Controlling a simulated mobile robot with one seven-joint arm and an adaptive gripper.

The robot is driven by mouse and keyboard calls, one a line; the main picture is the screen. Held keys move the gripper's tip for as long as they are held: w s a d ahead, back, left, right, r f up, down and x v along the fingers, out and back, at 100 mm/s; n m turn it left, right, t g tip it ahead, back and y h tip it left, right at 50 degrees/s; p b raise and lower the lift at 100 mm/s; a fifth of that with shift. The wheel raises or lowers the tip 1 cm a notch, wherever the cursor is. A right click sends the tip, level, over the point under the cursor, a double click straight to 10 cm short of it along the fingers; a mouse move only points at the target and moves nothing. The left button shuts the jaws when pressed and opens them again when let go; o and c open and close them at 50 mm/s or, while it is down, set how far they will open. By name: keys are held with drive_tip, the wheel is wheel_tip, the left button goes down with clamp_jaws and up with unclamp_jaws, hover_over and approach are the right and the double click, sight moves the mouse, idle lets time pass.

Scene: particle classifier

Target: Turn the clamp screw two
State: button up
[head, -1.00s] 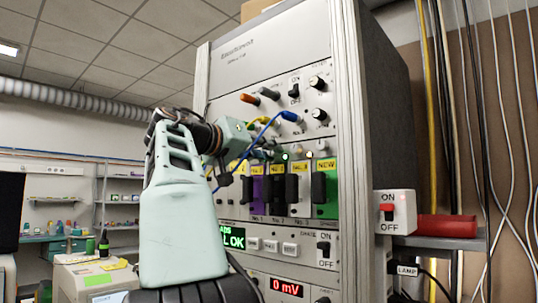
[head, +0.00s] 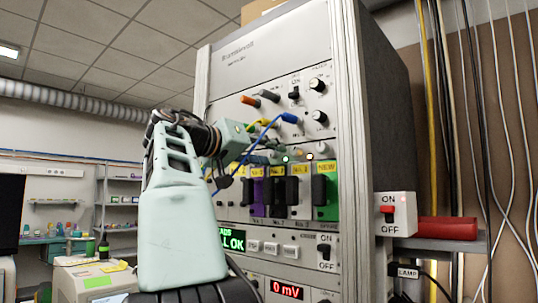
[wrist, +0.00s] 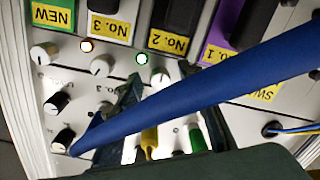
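Clamp screw two appears to be the small pale knob (wrist: 160,77) beside the yellow No. 2 label (wrist: 169,42) in the wrist view, which shows the panel upside down. My gripper (wrist: 160,84) has its dark fingers on either side of this knob, apart from each other. Whether they touch it is unclear. A thick blue cable (wrist: 215,85) crosses in front and hides part of the fingers. In the head view my gripper (head: 266,156) is at the row of knobs above the numbered modules, where cables and my wrist hide the screw.
Similar pale knobs sit beside the No. 3 label (wrist: 102,65) and the NEW label (wrist: 45,53). Lit lamps (wrist: 142,59) lie between knobs. Yellow (wrist: 149,140) and green (wrist: 196,138) plugs are close to the fingers. A lamp switch box (head: 395,213) stands right of the rack.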

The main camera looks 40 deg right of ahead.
drive_tip(key=s+a, duration=0.1)
drive_tip(key=a, duration=1)
drive_tip(key=shift+a, duration=0.35)
drive_tip(key=shift+s, duration=0.1)
